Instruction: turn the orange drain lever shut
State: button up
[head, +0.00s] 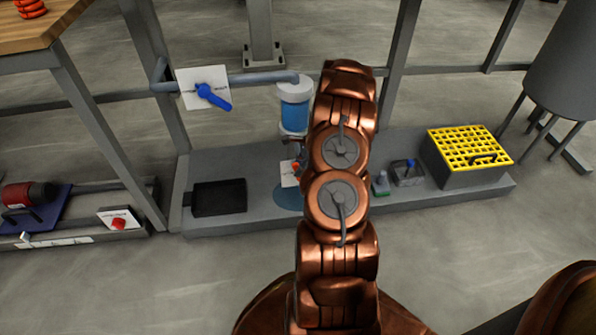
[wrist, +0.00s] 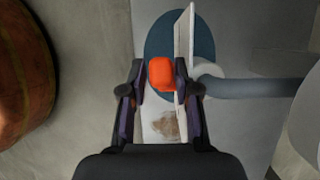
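The orange drain lever (wrist: 162,73) shows in the wrist view at the tips of my gripper (wrist: 160,82), between the two fingers. The fingers are apart, one on each side of it. The right finger looks close to it or touching; a small gap shows on the left. In the head view only a small orange-red part of the lever (head: 296,166) shows beside my arm, in front of a white plate (head: 288,176). My arm hides most of the drain and my gripper there. The lever's angle is hard to tell.
A grey pipe (wrist: 245,87) runs right of the lever. A blue filter housing (head: 295,112) and a blue-handled valve (head: 211,96) are above. A black tray (head: 219,197) lies left on the grey plinth; a yellow-topped box (head: 469,150) stands right. A blue disc (wrist: 200,45) lies below.

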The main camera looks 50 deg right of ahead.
jog(key=shift+w+a+f, duration=0.15)
jog(key=shift+f, duration=0.35)
grip_shut()
